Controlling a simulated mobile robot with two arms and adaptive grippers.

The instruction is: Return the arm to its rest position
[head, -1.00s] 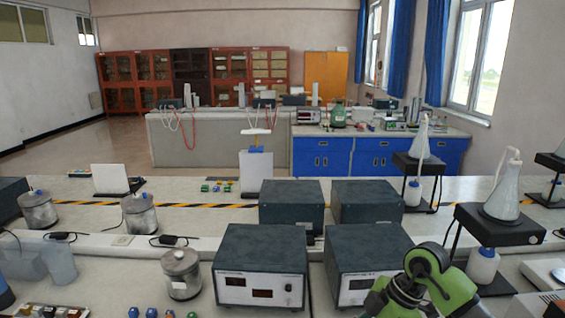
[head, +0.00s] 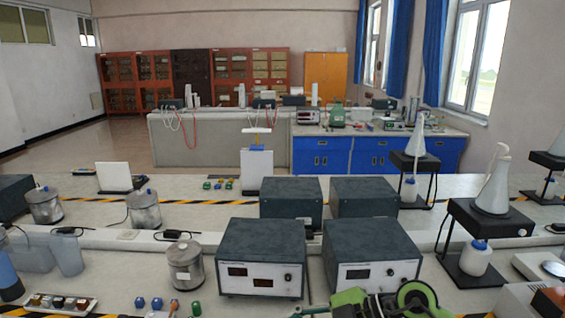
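A green and black part of my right arm (head: 410,297) shows at the bottom edge of the head view, right of centre. It is low, in front of the right-hand grey instrument box (head: 372,277), and overlaps the lower edge of its front in the picture. No gripper fingers can be made out on it. My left arm and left gripper are out of view.
Two grey instrument boxes, the left one (head: 262,258) beside the other, stand on the near bench. A metal canister (head: 185,267) and a small parts tray (head: 60,305) stand to the left. A black stand with a flask (head: 493,188) is on the right.

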